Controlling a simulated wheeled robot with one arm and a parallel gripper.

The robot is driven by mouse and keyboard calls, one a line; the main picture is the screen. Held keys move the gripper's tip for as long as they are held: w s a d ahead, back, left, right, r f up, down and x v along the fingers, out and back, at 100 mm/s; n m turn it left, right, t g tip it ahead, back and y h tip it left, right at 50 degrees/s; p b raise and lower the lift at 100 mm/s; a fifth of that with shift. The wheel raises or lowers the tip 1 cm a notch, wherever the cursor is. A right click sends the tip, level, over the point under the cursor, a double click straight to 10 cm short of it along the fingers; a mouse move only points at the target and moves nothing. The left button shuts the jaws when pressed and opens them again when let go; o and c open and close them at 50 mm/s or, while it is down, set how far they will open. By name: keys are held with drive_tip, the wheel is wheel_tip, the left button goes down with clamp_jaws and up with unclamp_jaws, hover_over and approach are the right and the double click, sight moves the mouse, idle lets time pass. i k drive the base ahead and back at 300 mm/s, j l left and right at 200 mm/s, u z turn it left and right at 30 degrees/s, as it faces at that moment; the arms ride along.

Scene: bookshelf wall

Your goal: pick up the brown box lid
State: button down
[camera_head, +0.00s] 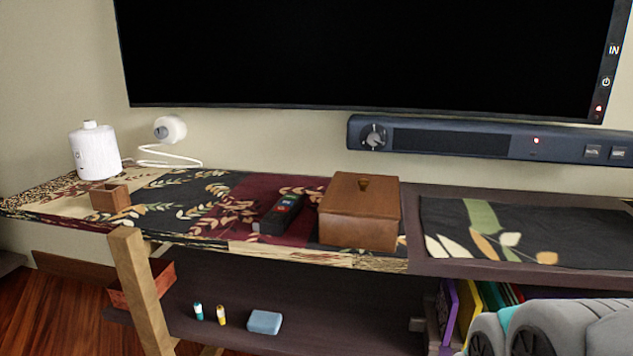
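The lid looks level and closed on the box.
A black remote (281,212) lies just left of the box. A small wooden cup (110,199) and a white canister (96,152) stand farther left. A soundbar (455,140) and a large screen (370,50) are behind and above. The dark cloth (570,225) at right is clear.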

sight(357, 195)
drive_tip(key=i+u, duration=0.3)
drive_tip(key=i+j+z, duration=0.1)
drive_tip(key=j, duration=0.25)
drive_tip(key=i+j+z, duration=0.15)
drive_tip(key=j, duration=0.2)
drive_tip(key=j+z, duration=0.25)
drive_tip(key=j, duration=0.2)
drive_tip(key=k+j+z, duration=0.1)
drive_tip(key=j+z, duration=0.15)
drive_tip(key=j, duration=0.15)
drive_tip(key=k+j+z, duration=0.2)
drive_tip(key=j, duration=0.25)
drive_tip(key=k+j+z, duration=0.1)
drive_tip(key=j+z, duration=0.15)
drive_tip(key=j, duration=0.15)
drive_tip(key=k+j+z, duration=0.25)
drive_tip(key=j+z, duration=0.25)
drive_tip(key=i+l, duration=0.05)
